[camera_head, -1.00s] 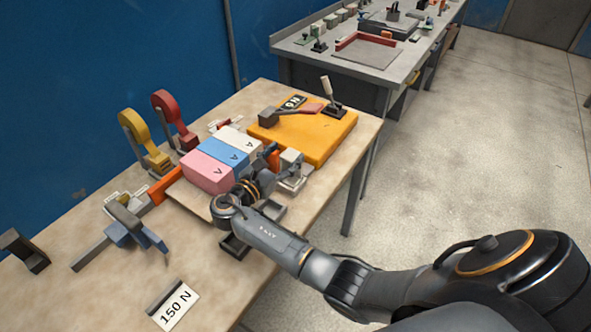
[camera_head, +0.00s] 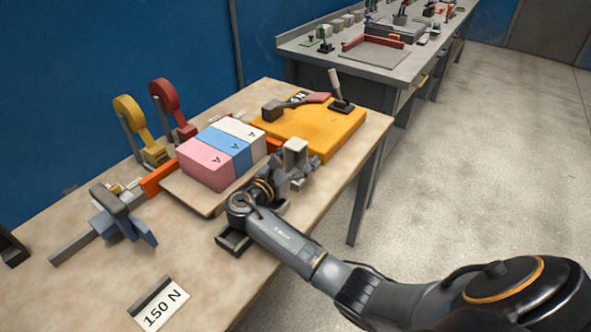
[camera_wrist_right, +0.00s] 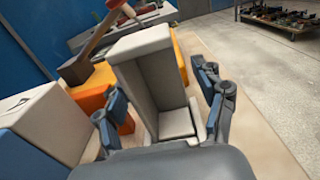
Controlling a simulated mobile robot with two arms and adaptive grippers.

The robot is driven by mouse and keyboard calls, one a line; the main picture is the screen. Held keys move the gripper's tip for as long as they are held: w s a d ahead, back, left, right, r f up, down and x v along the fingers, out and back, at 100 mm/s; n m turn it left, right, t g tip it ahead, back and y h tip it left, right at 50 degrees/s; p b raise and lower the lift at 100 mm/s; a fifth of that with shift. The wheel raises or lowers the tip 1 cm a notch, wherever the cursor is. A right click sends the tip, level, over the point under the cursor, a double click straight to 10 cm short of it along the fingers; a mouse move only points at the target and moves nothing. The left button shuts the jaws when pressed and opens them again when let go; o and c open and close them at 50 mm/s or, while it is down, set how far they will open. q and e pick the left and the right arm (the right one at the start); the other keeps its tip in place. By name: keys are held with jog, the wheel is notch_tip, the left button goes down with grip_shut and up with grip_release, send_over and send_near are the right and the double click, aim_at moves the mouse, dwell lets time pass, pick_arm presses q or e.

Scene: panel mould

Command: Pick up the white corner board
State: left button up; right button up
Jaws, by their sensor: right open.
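The white corner board (camera_head: 296,149) is a pale, angled piece standing beside the near edge of the yellow-orange slab. In the right wrist view the corner board (camera_wrist_right: 155,75) is upright, with tall walls and a small foot at its base. My right gripper (camera_head: 287,172) is open at the corner board in the head view. In the right wrist view its blue-padded fingers (camera_wrist_right: 162,98) are on either side of the board, with a gap visible at the right finger. Part of the board's base is hidden by the gripper. My left gripper is not in view.
Pink, blue and white blocks (camera_head: 220,150) stand in a row left of the gripper. The orange slab (camera_head: 310,130) carries a mallet and a lever clamp (camera_head: 340,95). A black tray (camera_head: 233,240) lies below my wrist.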

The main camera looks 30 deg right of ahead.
aim_at(300, 156)
jog(key=b+x, duration=0.1)
jog(key=x, duration=0.1)
jog(key=shift+w+d+f, duration=0.1)
jog(key=shift+d+f, duration=0.05)
jog(key=shift+d, duration=0.2)
jog(key=shift+w+d, duration=0.2)
jog(key=shift+d, duration=0.1)
jog(key=shift+s+a, duration=0.1)
jog(key=c, duration=1.4)
grip_shut()
